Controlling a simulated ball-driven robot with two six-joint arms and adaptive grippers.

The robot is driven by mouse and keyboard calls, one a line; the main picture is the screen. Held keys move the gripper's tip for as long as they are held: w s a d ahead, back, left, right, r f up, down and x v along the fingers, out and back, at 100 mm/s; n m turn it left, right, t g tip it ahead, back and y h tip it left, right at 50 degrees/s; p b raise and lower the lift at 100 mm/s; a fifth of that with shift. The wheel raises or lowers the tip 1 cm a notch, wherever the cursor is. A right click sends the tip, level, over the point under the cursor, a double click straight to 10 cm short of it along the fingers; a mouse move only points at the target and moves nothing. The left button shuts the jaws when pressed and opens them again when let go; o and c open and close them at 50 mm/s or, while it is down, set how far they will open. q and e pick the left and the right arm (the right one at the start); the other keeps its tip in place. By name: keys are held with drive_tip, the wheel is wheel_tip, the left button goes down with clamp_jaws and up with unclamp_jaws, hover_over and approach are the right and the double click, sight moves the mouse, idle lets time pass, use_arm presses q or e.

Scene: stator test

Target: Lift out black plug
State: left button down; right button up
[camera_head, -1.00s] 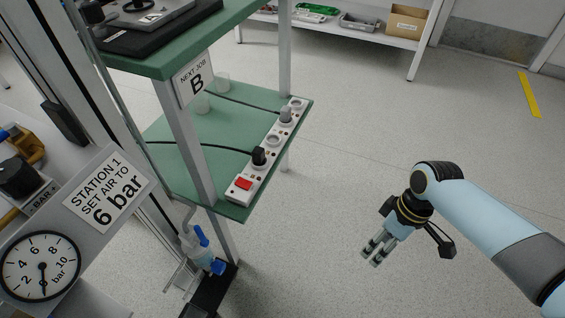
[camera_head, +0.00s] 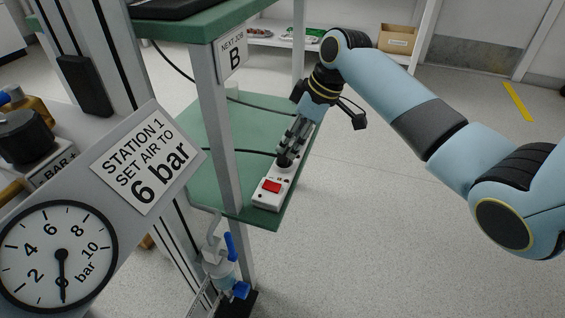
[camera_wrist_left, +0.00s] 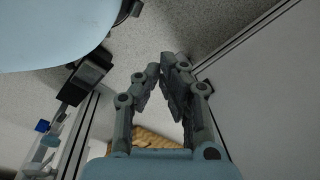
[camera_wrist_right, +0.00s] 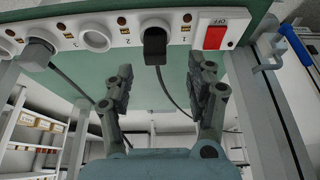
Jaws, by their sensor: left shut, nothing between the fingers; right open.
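The black plug (camera_wrist_right: 154,42) sits in a socket of the white power strip (camera_wrist_right: 124,28), with its dark cord hanging down in the right wrist view. My left gripper (camera_wrist_left: 162,70) is shut and empty in the left wrist view, away from the strip.
A grey plug (camera_wrist_right: 37,53) sits farther left on the strip; a red switch (camera_wrist_right: 215,37) is to the right. The strip lies along the edge of a green shelf (camera_head: 205,150). A metal post (camera_head: 218,125) stands beside it. A gauge (camera_head: 60,255) is at lower left.

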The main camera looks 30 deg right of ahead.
sight(286, 150)
drive_tip(key=shift+w+a+f, duration=0.1)
drive_tip(key=shift+w+f, duration=0.05)
drive_tip(key=shift+f, duration=0.2)
drive_tip(key=b+x, duration=0.3)
drive_tip(key=x, duration=0.1)
drive_tip(key=shift+w+f, duration=0.25)
drive_tip(key=shift+w+f+b, duration=0.15)
drive_tip(key=shift+f+b, duration=0.05)
drive_tip(key=shift+b, duration=0.2)
use_arm(q)
drive_tip(key=w+d+r+t, duration=0.1)
drive_tip(key=w+d+r, duration=0.1)
drive_tip(key=w+r, duration=0.2)
drive_tip(key=shift+r, duration=0.65)
use_arm(e)
drive_tip(key=shift+r, duration=0.1)
clamp_jaws()
drive_tip(key=shift+r, duration=0.1)
